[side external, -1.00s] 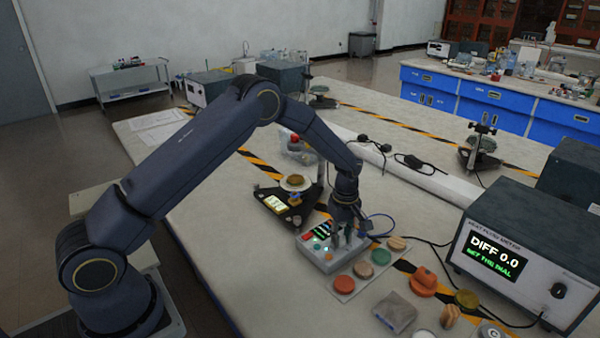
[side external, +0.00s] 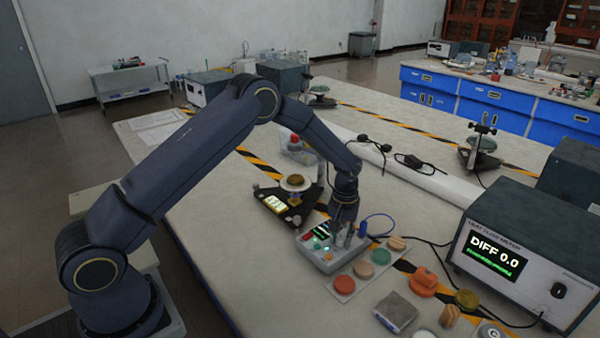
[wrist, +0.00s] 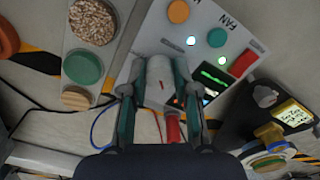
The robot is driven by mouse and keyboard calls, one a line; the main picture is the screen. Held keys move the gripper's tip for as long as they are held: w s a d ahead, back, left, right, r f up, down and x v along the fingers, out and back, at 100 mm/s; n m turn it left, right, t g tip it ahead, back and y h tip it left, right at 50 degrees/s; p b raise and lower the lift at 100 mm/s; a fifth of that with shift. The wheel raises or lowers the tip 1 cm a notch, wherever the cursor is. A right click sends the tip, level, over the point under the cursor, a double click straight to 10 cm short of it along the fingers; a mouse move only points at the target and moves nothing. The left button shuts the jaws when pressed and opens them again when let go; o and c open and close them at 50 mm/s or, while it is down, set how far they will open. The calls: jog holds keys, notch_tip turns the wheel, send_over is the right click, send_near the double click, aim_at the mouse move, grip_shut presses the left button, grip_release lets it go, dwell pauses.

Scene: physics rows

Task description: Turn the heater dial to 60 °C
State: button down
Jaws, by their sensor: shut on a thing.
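The heater control box (side external: 322,262) is a pale grey panel on the bench; it fills the middle of the wrist view (wrist: 150,30). Its white dial (wrist: 159,84), with a small red mark, sits between my fingers. My gripper (wrist: 158,80) points down over the box and is shut on the dial, one finger on each side. In the side view my gripper (side external: 343,238) hides the dial. The scale around the dial is mostly covered, so I cannot read the setting.
The box carries an orange button (wrist: 178,11), a teal button (wrist: 217,37), a red block and a small display. Sample discs (side external: 365,270) lie on a strip close beside it. A black stand (side external: 285,210) is on the other side. The meter (side external: 520,255) reads DIFF 0.0.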

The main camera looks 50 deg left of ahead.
aim_at(340, 237)
jog(key=m, duration=0.4)
jog(key=shift+a+m, duration=0.1)
jog(key=shift+m, duration=0.2)
jog(key=m, duration=0.4)
jog(key=shift+m, duration=0.3)
jog(key=m, duration=0.4)
jog(key=shift+w+r+m, duration=0.1)
jog(key=shift+m, duration=2)
jog(key=c, duration=0.9)
grip_release()
jog(key=shift+o, duration=0.2)
notch_tip(340, 237, up, 12)
